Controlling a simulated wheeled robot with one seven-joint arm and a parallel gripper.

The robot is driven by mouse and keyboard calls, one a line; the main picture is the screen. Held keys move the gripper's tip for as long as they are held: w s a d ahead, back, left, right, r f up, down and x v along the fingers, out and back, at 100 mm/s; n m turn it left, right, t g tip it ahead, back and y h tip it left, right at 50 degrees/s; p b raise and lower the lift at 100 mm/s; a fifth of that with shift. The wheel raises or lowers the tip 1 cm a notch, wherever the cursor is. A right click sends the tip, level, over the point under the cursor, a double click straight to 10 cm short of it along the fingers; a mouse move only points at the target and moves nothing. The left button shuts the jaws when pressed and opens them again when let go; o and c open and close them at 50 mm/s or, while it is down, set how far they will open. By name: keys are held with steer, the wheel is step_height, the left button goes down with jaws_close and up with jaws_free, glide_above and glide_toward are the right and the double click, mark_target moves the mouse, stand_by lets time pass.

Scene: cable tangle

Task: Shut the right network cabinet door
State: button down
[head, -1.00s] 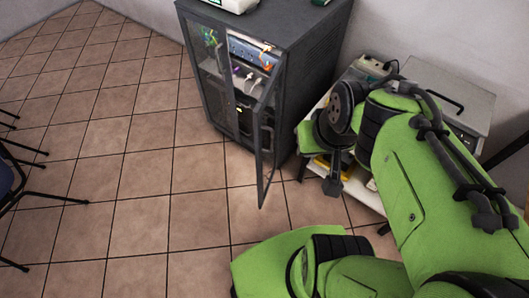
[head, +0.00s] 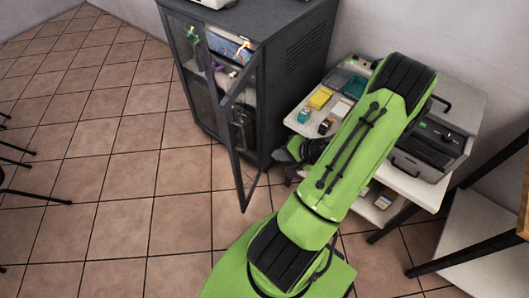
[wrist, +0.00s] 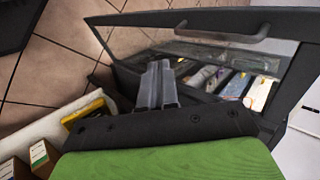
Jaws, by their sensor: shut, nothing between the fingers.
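The dark network cabinet (head: 290,65) stands at the top middle of the head view. Its right door (head: 241,165), a dark frame with a see-through pane, stands open, swung out toward me. The left door (head: 183,75) looks closed. In the wrist view, a dark framed pane with a bar handle (wrist: 222,31), which appears to be the right door, lies just beyond my gripper (wrist: 157,68). My gripper is shut and empty; its fingertips overlap the pane in the picture, and I cannot tell whether they touch. In the head view my arm hides the fingers.
A white cart (head: 420,190) with small boxes, a yellow box (head: 320,98) and a grey case with a handle (head: 455,125) stands right of the cabinet, close to my arm. A table (head: 480,235) is at the right edge.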

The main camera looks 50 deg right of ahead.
steer(key=w+r+b+x, duration=0.1)
steer(key=b+x, duration=0.1)
steer(key=x, duration=0.9)
steer(key=shift+w+r, duration=0.35)
steer(key=shift+r, duration=0.05)
steer(key=shift+w+a, duration=0.1)
steer(key=shift+a, duration=0.05)
